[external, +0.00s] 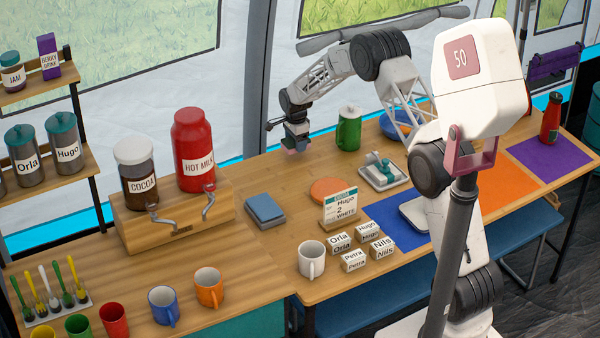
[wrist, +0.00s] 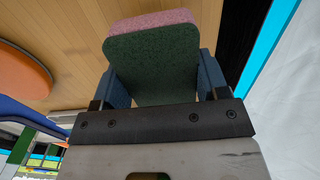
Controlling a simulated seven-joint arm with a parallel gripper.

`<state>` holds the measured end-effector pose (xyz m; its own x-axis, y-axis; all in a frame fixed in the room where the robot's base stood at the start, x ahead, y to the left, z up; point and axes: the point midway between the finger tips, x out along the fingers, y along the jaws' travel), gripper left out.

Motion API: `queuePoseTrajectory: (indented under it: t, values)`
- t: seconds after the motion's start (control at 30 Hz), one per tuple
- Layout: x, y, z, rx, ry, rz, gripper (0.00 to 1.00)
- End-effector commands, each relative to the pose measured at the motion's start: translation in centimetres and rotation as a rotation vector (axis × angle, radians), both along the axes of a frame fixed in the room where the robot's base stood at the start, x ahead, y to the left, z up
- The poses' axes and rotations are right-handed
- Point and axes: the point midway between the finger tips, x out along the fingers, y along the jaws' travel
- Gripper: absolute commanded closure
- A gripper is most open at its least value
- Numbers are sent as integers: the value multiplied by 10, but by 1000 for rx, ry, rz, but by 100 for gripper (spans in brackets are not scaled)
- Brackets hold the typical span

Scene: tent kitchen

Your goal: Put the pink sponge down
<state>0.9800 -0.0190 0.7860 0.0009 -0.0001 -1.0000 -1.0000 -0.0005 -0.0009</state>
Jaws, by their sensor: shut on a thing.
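The pink sponge (wrist: 151,20) is in my gripper in the wrist view. It shows a dark green face toward the camera and a pink layer along its far edge. My gripper (wrist: 155,82) is shut on it, with a blue finger pad on each side. In the external view my gripper (external: 296,146) points down near the back edge of the table, left of the green canister. I cannot tell whether the sponge touches the table.
A green canister (external: 348,129) stands right of my gripper. An orange disc (external: 327,189) lies in front of it, also in the wrist view (wrist: 22,72). A grey tray (external: 381,183) and blue cloths (external: 264,209) lie nearby. Bare wood (external: 283,178) is clear around the gripper.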

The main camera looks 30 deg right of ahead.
Motion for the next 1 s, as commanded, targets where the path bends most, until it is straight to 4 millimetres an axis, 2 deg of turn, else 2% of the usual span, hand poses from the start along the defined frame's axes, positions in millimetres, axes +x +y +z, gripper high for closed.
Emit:
queuePoseTrajectory:
  t: [0.4, 0.87, 0.9, 1.0]
  values:
    - [0, 0, -34, 0, 0, 0, 54]
    - [0, 0, -38, 0, 1, 0, 54]
    - [0, 0, -38, 0, 0, 0, 29]
    - [0, 0, -38, 0, 0, 0, 14]
